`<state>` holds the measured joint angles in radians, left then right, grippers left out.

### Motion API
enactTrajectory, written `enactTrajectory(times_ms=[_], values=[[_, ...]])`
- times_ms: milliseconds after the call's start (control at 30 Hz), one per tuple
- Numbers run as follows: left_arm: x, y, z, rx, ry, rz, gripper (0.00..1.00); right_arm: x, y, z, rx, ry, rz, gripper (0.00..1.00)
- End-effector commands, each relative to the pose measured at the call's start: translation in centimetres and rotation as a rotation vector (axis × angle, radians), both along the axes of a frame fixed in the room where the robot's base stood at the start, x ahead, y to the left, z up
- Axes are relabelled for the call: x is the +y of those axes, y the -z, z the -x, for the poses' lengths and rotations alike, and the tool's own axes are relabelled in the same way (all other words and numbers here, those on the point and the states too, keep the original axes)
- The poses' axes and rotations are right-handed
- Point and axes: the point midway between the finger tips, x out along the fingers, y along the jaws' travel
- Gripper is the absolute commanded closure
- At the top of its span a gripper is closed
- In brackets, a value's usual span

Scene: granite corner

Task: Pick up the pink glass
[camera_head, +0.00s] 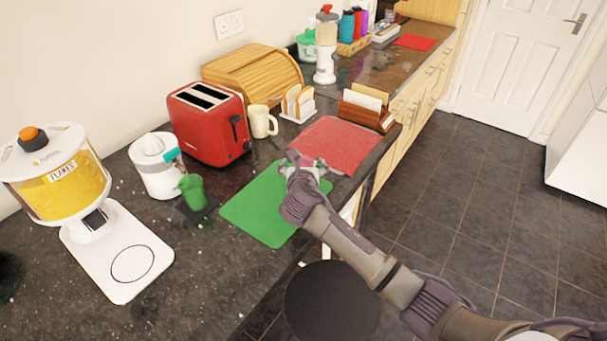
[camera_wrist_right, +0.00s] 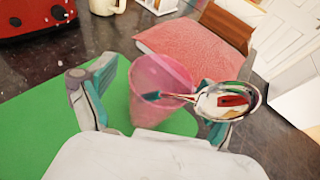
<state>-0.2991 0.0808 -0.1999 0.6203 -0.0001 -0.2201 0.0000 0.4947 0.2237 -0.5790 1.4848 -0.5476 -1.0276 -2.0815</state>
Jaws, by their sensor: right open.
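The pink glass (camera_wrist_right: 150,98) stands upright on the green mat (camera_wrist_right: 60,135) in the right wrist view, between the two fingers of my right gripper (camera_wrist_right: 152,88). The gripper is open, with a finger on each side of the glass; I cannot tell whether either touches it. In the head view my right gripper (camera_head: 303,160) is over the right part of the green mat (camera_head: 258,210) and hides most of the glass. A shiny spoon-like metal item (camera_wrist_right: 228,100) overlaps the glass and the right finger; its support is unclear. My left gripper is not in view.
A red mat (camera_head: 338,145) lies just beyond the green one. A green cup (camera_head: 193,192), a white juicer (camera_head: 155,165), a red toaster (camera_head: 210,125), a cream mug (camera_head: 260,121) and a toast rack (camera_head: 298,104) stand behind. The counter's front edge is close to my arm.

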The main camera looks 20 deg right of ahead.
Motion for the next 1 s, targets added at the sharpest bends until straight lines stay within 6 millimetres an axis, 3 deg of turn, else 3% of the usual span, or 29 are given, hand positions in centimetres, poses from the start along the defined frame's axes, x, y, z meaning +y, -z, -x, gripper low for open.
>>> enactTrajectory(times_ms=[67, 433, 767, 1000], values=[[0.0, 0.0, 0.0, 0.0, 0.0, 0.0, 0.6, 0.0, 0.0, 0.0, 0.0, 0.0, 0.0, 0.16], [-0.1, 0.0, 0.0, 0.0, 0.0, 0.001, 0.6, 0.0, 0.0, 0.0, 0.0, 0.0, 0.0, 0.78], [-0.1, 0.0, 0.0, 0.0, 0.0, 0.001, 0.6, 0.0, -0.3, 0.0, -0.002, 0.0, 0.001, 0.79], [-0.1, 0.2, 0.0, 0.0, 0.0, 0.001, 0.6, 0.0, -2.1, 0.0, -0.004, 0.0, 0.0, 0.79]])
